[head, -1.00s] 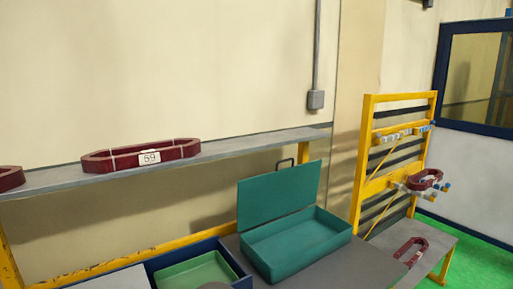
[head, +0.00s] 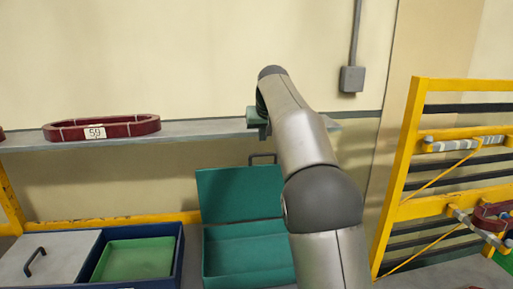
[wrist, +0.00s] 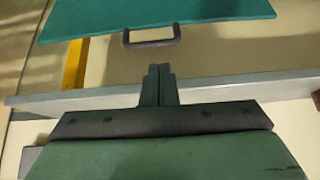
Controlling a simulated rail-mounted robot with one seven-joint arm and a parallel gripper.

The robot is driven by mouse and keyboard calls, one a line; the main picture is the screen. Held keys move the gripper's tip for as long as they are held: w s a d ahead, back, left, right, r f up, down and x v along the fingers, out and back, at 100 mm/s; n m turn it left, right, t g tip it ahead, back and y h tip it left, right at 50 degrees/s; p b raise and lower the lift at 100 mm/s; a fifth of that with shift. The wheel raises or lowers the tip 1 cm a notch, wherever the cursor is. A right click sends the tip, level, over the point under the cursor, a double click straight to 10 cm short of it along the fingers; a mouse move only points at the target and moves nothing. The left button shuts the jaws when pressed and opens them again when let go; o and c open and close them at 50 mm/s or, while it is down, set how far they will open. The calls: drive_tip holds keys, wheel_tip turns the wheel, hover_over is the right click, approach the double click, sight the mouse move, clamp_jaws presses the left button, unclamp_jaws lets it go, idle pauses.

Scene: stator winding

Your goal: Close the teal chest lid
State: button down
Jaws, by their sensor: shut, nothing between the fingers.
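The teal chest (head: 235,257) stands on the bench with its lid (head: 240,193) open, raised and leaning back. A dark handle (head: 262,157) sits at the lid's upper edge. In the wrist view the lid (wrist: 150,20) crosses the top, with the handle (wrist: 151,38) at its near edge. My gripper (wrist: 158,70) is shut and empty, a short way from the handle in that picture and not touching it. In the head view my arm covers the chest's right side, and the green gripper body shows above the lid, in front of the shelf; the fingertips are hard to make out.
A grey shelf (head: 200,134) runs behind the chest and holds a dark red coil (head: 110,128) labelled 59. A blue tray (head: 178,265) with a green bin (head: 135,258) and a grey lid with handle (head: 50,258) is left. A yellow rack (head: 408,160) stands right.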

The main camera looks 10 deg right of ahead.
drive_tip(key=x, duration=0.3)
drive_tip(key=w+p+x, duration=0.1)
drive_tip(key=x, duration=0.2)
drive_tip(key=r+p+x, duration=0.1)
drive_tip(key=x, duration=0.3)
drive_tip(key=shift+w+a, duration=0.2)
drive_tip(key=shift+w, duration=0.3)
